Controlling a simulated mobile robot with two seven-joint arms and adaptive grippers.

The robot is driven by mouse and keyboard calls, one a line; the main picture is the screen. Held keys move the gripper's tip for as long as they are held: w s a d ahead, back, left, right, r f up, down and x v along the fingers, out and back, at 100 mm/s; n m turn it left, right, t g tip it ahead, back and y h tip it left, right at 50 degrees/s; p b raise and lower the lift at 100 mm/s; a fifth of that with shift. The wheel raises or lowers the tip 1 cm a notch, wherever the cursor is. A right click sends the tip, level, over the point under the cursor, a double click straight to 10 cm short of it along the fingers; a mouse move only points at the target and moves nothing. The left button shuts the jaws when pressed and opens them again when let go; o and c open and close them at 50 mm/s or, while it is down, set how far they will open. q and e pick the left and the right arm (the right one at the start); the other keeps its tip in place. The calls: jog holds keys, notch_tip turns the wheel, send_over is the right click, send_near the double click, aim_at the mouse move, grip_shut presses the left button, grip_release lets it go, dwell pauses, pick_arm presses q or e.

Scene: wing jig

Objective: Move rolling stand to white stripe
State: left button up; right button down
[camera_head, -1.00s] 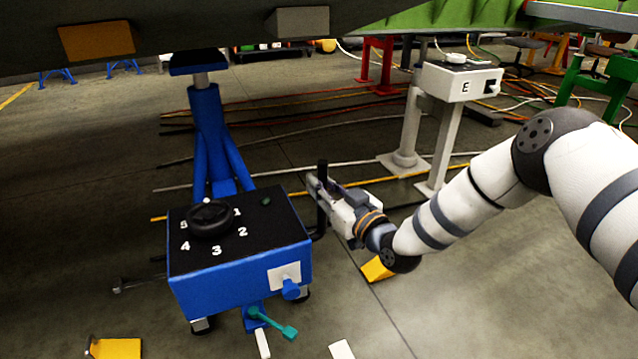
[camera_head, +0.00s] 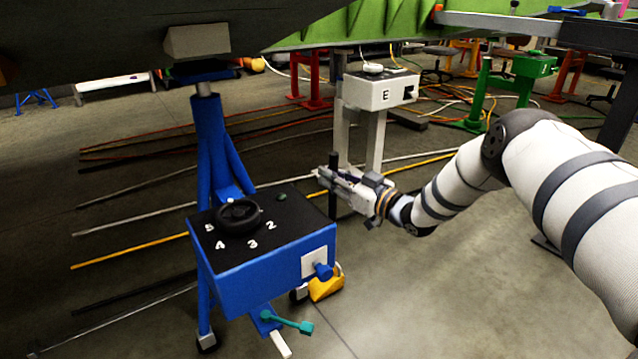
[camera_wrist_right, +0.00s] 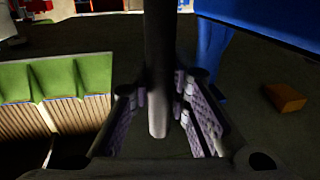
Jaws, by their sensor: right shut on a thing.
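The rolling stand (camera_head: 265,270) is blue, with a black numbered top, a black handwheel and a blue column behind it. It stands upright on small casters. My right gripper (camera_head: 330,182) is shut on its upright dark handle bar (camera_head: 333,160), at the right of the box. The wrist view shows the handle bar (camera_wrist_right: 160,70) between the ribbed finger pads, with the blue box (camera_wrist_right: 275,22) at upper right. My left gripper is out of view.
A yellow block (camera_head: 326,284) sits on the floor close to the stand's right caster. A white stand marked E (camera_head: 380,90) is behind my right gripper. Rods and cables (camera_head: 130,253) lie on the floor at left. The floor at lower right is clear.

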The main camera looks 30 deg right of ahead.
jog(key=shift+a+f, duration=0.1)
jog(key=c, duration=1.5)
grip_release()
jog(key=v, duration=1.2)
